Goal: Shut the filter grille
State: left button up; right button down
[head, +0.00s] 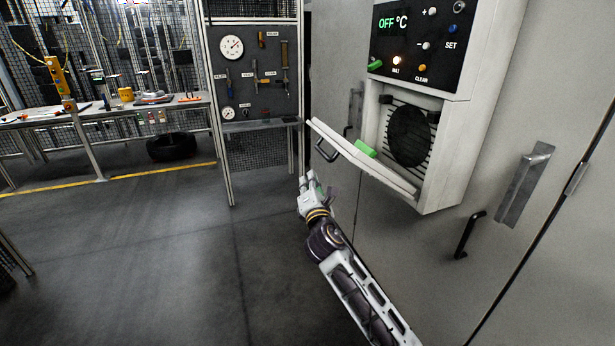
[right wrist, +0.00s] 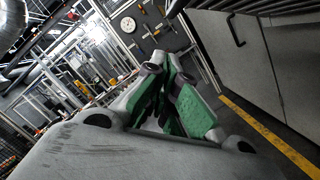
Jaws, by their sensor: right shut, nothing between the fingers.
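The filter grille (head: 385,174) is a pale flap on the wall unit, standing open and sticking out toward the left. Its dark handle (head: 326,151) is on the outer end. Behind it the opening shows a round dark fan (head: 409,136) and slats. My right gripper (head: 309,178) is just below and left of the handle, apart from it, with its fingers shut and empty. The green-padded fingers also show together in the right wrist view (right wrist: 163,62). My left gripper is in neither view.
A control panel (head: 417,40) reading "OFF °C" sits above the opening. A grey cabinet door with a metal handle (head: 525,184) and a black handle (head: 469,234) is to the right. A tool board (head: 255,75) stands behind.

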jog(key=shift+v, duration=2.8)
jog(key=shift+a, duration=0.1)
